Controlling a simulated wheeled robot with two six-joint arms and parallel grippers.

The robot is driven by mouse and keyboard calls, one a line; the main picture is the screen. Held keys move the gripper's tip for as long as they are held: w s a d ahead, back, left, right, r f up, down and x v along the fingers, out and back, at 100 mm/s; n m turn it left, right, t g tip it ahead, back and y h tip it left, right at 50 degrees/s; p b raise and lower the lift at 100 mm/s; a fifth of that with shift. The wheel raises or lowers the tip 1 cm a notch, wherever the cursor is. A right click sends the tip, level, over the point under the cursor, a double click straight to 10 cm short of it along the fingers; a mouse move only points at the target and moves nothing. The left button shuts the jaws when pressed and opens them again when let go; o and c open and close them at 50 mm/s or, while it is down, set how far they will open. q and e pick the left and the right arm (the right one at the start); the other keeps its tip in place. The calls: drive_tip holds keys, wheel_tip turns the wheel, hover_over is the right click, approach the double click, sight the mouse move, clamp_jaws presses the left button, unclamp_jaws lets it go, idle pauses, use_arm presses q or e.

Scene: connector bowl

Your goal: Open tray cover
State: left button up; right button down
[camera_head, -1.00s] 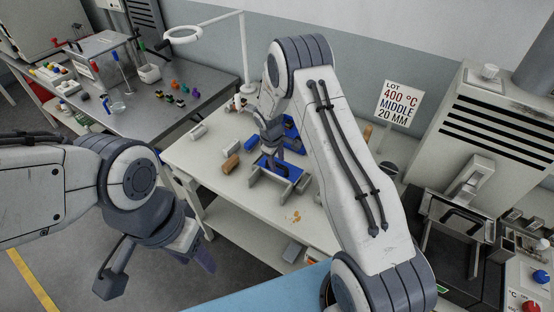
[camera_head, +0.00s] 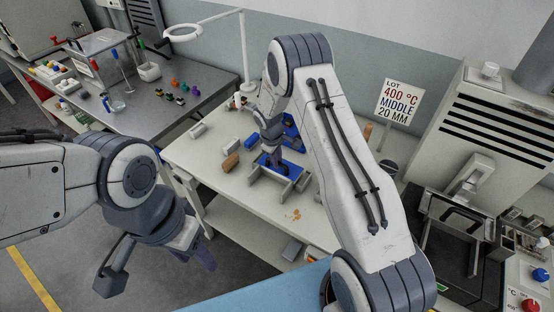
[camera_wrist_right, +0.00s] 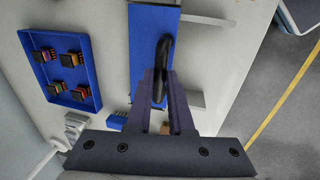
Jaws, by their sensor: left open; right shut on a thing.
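The blue tray cover (camera_wrist_right: 147,30) is a flat blue panel with a black handle (camera_wrist_right: 164,52) in the right wrist view. My right gripper (camera_wrist_right: 160,85) is shut on the handle. In the head view my right gripper (camera_head: 274,158) is above the cover (camera_head: 293,169), which lies at a grey bracket-like frame (camera_head: 268,189) on the white table. My right arm and gripper hide part of it. I cannot tell whether the cover is lifted. My left gripper (camera_head: 160,268) is open and empty, in front of the table's left side.
A blue tray (camera_wrist_right: 56,88) with several small connectors lies beside the cover. White blocks (camera_head: 199,130) and a brown block (camera_head: 230,163) lie on the white table (camera_head: 250,220). An oven-like machine (camera_head: 485,130) stands right. A grey bench (camera_head: 150,110) with small items is at left.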

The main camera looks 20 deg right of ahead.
idle(0.9)
drive_tip(key=shift+s+a, duration=0.15)
drive_tip(key=shift+a, duration=0.1)
drive_tip(key=s+a+b, duration=0.2)
drive_tip(key=s+a, duration=0.2)
drive_tip(key=a, duration=0.1)
drive_tip(key=shift+a+b, duration=0.15)
drive_tip(key=shift+b, duration=0.2)
drive_tip(key=shift+r, duration=0.1)
drive_tip(key=c, duration=0.8)
unclamp_jaws()
drive_tip(key=shift+s, duration=0.1)
